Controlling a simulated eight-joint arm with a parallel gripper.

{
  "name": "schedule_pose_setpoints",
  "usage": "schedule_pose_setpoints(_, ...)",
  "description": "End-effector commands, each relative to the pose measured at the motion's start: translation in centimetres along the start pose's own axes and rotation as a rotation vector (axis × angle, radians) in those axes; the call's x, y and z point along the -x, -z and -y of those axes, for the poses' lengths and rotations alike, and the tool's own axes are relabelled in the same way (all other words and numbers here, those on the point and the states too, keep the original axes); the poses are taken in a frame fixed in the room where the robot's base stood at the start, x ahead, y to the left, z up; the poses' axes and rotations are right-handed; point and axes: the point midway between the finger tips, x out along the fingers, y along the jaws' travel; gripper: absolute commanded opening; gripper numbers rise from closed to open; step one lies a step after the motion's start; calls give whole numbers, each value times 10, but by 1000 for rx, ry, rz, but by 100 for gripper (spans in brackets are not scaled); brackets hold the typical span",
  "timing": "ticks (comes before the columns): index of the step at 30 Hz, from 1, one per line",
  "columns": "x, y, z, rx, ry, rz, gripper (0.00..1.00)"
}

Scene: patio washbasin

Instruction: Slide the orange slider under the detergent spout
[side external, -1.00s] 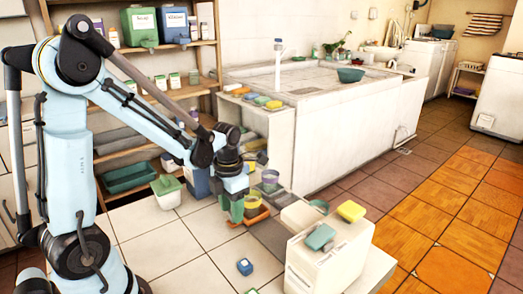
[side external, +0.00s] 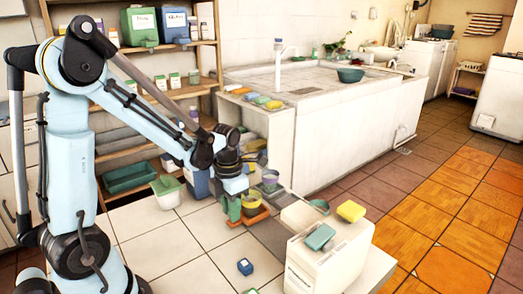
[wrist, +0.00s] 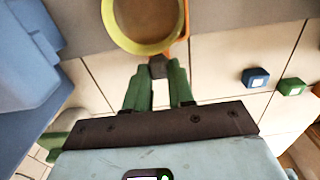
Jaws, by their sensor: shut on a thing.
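The orange slider (side external: 256,217) is a low tray near the floor in the side view, with a yellow-rimmed cup (side external: 251,202) on it. Only a strip of the slider (wrist: 187,22) shows in the wrist view, beside the yellow-rimmed cup (wrist: 176,42). My gripper (side external: 236,207) is at the slider's left end. In the wrist view its green fingers (wrist: 158,78) are closed around a small dark knob (wrist: 157,66) at the slider's near end. I cannot clearly make out the detergent spout.
A blue container (wrist: 25,65) is close on the left of the wrist view. A purple cup (side external: 270,177) stands beyond the slider. A small blue block (side external: 245,267) lies on the tiles.

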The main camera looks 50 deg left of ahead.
Motion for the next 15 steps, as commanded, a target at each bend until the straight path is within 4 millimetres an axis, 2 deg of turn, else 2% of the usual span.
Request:
schedule_pose_setpoints(9, 0, -1, -56, 6, 0, 0, 0)
schedule_pose_setpoints(15, 0, 0, -75, 1, -1, 0, 0)
